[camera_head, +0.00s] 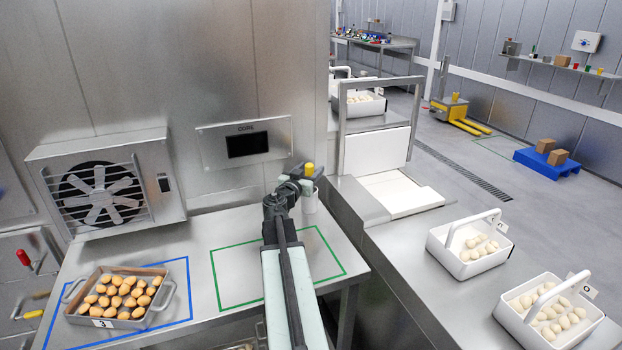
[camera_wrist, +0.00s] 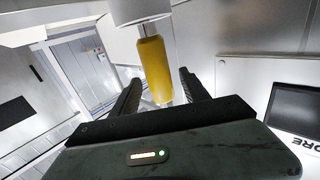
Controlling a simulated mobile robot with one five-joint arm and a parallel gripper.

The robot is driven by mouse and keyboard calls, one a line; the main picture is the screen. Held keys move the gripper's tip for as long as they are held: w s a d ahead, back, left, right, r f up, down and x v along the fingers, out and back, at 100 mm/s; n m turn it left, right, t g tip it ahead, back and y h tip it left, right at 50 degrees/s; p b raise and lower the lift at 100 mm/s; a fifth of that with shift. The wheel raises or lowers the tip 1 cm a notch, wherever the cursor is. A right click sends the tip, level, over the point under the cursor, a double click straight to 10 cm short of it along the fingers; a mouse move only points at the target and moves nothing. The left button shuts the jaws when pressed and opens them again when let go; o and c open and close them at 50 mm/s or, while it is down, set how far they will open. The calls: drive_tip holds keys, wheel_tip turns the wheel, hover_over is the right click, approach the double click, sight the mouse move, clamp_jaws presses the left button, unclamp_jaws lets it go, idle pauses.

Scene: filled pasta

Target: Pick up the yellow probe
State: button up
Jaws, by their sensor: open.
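The yellow probe (camera_head: 309,169) stands upright out of a white cylindrical holder (camera_head: 311,201) at the back of the steel table. In the wrist view the yellow probe (camera_wrist: 154,68) shows large, with the white holder (camera_wrist: 140,10) at the top edge. My gripper (camera_head: 299,182) is at the probe, just left of it in the head view. In the wrist view its two dark fingers (camera_wrist: 161,88) are apart, one on each side of the probe in the picture. I cannot tell whether either finger touches it.
A grey tray of brown filled pieces (camera_head: 78,317) sits in the blue outline at left. The green outline (camera_head: 225,275) is partly behind my arm. A wall panel marked CORE (camera_head: 213,147) is behind. White baskets (camera_head: 441,259) stand on the right counter.

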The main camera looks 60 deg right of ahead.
clamp_jaws()
wheel_tip(320, 180, up, 10)
drive_tip(key=p, duration=1)
drive_tip(key=shift+r, duration=0.1)
